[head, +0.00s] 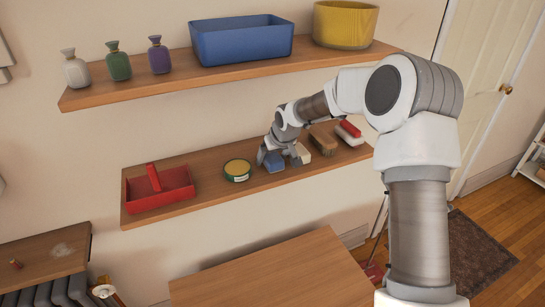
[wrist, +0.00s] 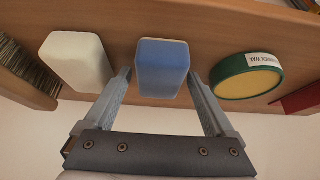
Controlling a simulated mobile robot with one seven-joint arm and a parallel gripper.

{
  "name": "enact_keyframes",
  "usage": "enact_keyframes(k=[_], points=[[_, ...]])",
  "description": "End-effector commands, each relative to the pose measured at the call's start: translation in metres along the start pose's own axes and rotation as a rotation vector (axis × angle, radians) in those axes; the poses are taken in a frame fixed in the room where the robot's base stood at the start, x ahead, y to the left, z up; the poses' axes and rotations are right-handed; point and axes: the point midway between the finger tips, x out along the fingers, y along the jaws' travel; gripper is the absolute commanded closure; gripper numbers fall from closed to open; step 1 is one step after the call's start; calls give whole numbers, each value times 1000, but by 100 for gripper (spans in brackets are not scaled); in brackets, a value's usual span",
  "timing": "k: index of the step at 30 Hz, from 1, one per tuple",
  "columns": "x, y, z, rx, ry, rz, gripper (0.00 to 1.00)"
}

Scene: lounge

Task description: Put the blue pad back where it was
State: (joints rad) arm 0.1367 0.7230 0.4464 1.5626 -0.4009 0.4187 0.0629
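The blue pad (head: 274,163) is on the lower wall shelf (head: 210,190), between a green-and-yellow tin (head: 238,169) and a white block (head: 303,154). In the wrist view the blue pad (wrist: 162,68) stands between my fingertips. My gripper (wrist: 161,76) is open, with one finger on each side of the pad and a narrow gap showing beside it. In the head view my gripper (head: 277,157) is at the pad and partly covers it.
The white block (wrist: 77,60) and tin (wrist: 247,77) are close on either side. A brush (head: 322,139), a red-and-white item (head: 349,134) and a red caddy (head: 159,188) share the shelf. The upper shelf (head: 150,90) holds bottles, a blue bin and a yellow bowl.

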Motion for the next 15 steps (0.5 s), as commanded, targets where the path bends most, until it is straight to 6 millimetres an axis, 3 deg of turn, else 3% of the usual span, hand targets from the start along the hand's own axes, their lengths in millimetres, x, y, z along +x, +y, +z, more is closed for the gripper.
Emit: enact_keyframes(k=[10, 15], points=[[-2, 0, -1, 0, 0, 0, 6], [-16, 1, -3, 0, 4, 1, 6]])
